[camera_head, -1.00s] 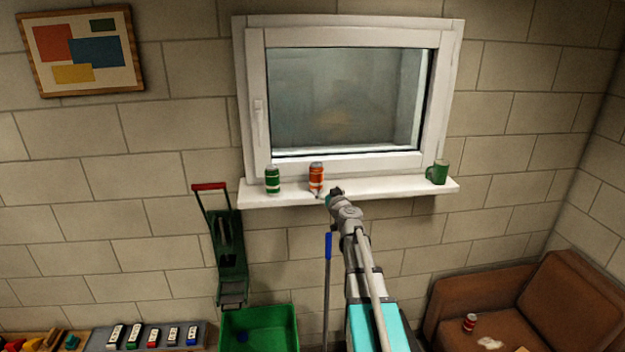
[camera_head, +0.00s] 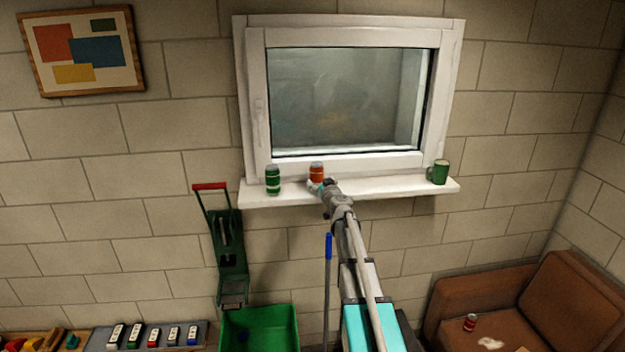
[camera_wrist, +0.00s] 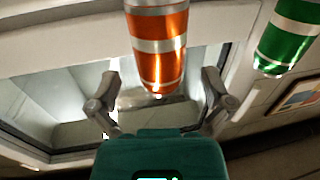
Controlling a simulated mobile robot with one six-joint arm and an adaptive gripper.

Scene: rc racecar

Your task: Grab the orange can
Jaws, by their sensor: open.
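The orange can (camera_head: 316,172) with silver bands stands on the white window sill, left of its middle. My gripper (camera_head: 318,185) is at the sill right in front of the can and hides its lower part. In the wrist view the orange can (camera_wrist: 158,45) appears large and upside down, just ahead of and between the two fingers. My gripper (camera_wrist: 158,95) is open there, with a finger on either side and a gap between each finger and the can. I cannot tell whether the can touches anything of the gripper.
A green can (camera_head: 272,180) stands to the left on the sill (camera_head: 395,187); it also shows in the wrist view (camera_wrist: 287,38). A green mug (camera_head: 438,172) stands at the sill's right end. The window (camera_head: 345,100) is close behind. Sill between orange can and mug is clear.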

